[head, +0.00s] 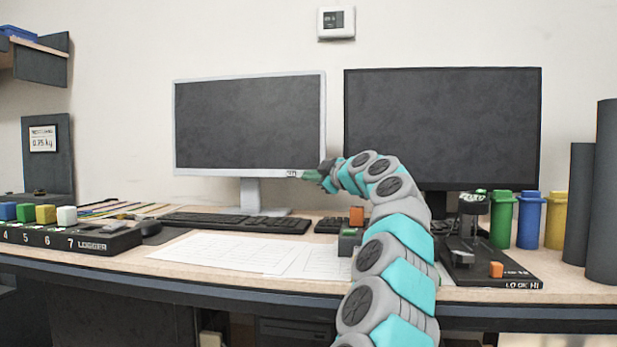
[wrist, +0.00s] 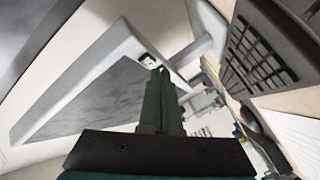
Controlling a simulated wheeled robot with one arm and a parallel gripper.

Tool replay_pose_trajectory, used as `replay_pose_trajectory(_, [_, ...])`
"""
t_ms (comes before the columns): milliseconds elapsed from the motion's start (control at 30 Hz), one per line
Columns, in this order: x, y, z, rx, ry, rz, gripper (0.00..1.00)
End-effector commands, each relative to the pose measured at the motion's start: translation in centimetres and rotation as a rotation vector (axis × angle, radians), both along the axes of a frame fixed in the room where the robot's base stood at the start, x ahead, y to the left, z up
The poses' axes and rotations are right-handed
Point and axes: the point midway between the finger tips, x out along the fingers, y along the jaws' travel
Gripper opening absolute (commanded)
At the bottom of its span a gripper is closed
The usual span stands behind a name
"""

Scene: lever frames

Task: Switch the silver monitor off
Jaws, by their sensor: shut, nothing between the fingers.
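The silver monitor (head: 250,125) stands at the left of the desk, its screen dark grey, with a light frame and foot. A small marked spot (head: 291,173) is on the right end of its lower bezel. My gripper (head: 313,176) is shut and empty, its green fingers at the monitor's lower right corner, just right of that spot. In the wrist view the closed fingertips (wrist: 160,74) lie close to the bezel of the silver monitor (wrist: 75,70); I cannot tell whether they touch. A small dark mark (wrist: 121,57) shows on the bezel there.
A black monitor (head: 440,125) stands to the right, behind my arm. A keyboard (head: 235,222) and papers (head: 235,252) lie in front of the silver monitor. A logger with coloured blocks (head: 65,236) is at left. Green, blue and yellow containers (head: 529,220) stand at right.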

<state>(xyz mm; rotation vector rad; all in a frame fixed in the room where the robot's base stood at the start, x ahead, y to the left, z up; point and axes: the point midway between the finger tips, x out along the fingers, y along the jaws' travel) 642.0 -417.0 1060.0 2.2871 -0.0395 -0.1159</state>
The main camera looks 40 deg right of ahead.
Motion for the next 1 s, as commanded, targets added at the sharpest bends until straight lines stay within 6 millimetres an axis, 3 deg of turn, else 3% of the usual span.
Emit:
replay_pose_trajectory(733, [-3.5,4.2,-0.4,-0.001,0.002,0.001,0.0])
replay_pose_trajectory(1000, [-3.9,4.6,-0.1,-0.001,0.002,0.001,0.0])
